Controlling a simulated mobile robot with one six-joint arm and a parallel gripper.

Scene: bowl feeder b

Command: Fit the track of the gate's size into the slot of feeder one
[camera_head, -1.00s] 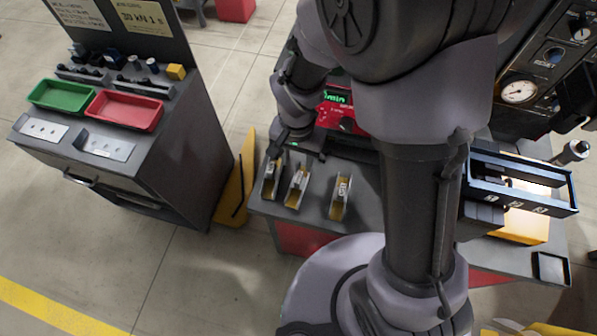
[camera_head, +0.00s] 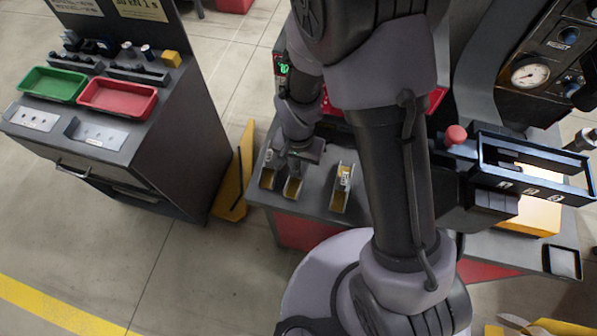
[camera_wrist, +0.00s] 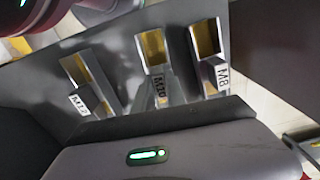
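Three tracks with yellowish channels stand on the grey bench: a left one (camera_head: 268,178), a middle one (camera_head: 293,187) and a right one (camera_head: 341,195). In the wrist view their labels read M8 (camera_wrist: 222,76), M10 (camera_wrist: 160,92) and what looks like M12 (camera_wrist: 80,104). My gripper (camera_head: 303,155) is just behind the left and middle tracks. A dark-framed fixture (camera_head: 535,190) with small white front labels is at the right. I cannot identify the slot or gate size.
A cabinet at the left carries a green tray (camera_head: 53,85) and a red tray (camera_head: 118,97). A yellow wedge-shaped piece (camera_head: 236,180) stands between cabinet and bench. A red knob (camera_head: 456,135), a gauge (camera_head: 530,74) and a small dark tray (camera_head: 564,262) are at the right.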

